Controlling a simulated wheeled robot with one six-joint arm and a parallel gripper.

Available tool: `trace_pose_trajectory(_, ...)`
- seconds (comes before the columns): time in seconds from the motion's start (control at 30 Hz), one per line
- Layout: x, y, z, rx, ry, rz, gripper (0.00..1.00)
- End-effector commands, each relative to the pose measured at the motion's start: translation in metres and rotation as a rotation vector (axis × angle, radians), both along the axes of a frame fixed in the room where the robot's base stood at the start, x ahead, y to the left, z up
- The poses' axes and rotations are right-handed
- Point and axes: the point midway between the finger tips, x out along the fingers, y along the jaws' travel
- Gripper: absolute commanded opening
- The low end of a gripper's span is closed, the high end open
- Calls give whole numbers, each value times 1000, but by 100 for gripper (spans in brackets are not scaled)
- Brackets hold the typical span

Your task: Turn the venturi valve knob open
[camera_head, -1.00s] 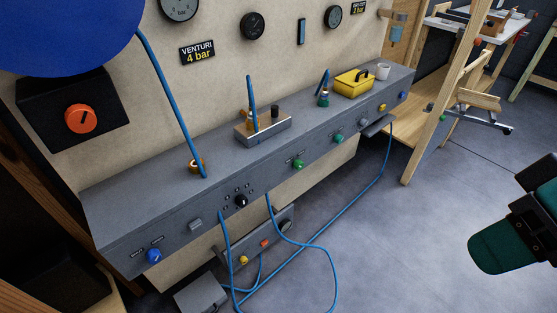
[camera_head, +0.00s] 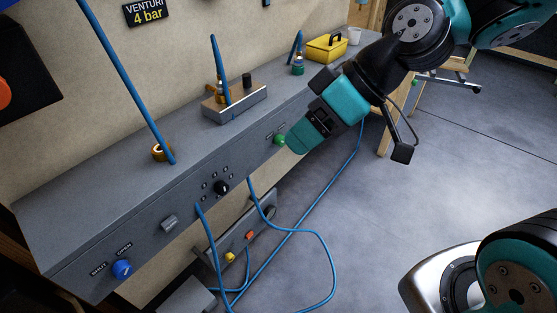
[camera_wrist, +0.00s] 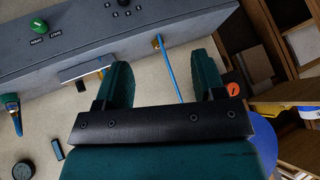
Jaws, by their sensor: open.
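A blue knob (camera_head: 122,268), with labels that look like shut and open, is on the front face of the grey console (camera_head: 85,215) at lower left. A green knob (camera_head: 280,139) with small labels sits farther right on that face. I cannot tell which knob is the venturi valve. My gripper (camera_head: 297,143) is in front of the console and looks close beside the green knob in the head view; contact is not clear. In the wrist view my gripper (camera_wrist: 164,68) is open and empty. A green knob (camera_wrist: 44,40) shows there, at upper left, outside the fingers.
A black selector (camera_head: 222,187) and grey switch (camera_head: 169,222) lie between the knobs. A blue hose (camera_head: 120,75) rises from a brass fitting (camera_head: 160,153). A metal block (camera_head: 240,105) and yellow box (camera_head: 326,47) stand on top. Blue hoses loop below; floor at right is open.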

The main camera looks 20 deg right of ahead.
Motion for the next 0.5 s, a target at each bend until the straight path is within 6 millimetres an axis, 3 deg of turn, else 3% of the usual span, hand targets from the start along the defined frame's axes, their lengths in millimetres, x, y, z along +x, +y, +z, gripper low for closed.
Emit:
trace_pose_trajectory(0.03,22,-8,-53,41,-60,-15,63)
trace_pose_trajectory(0.2,87,-44,-131,125,-338,-77,63)
trace_pose_trajectory(0.33,124,-82,-177,119,-519,-166,63)
trace_pose_trajectory(0.5,148,-122,-210,74,-663,-258,63)
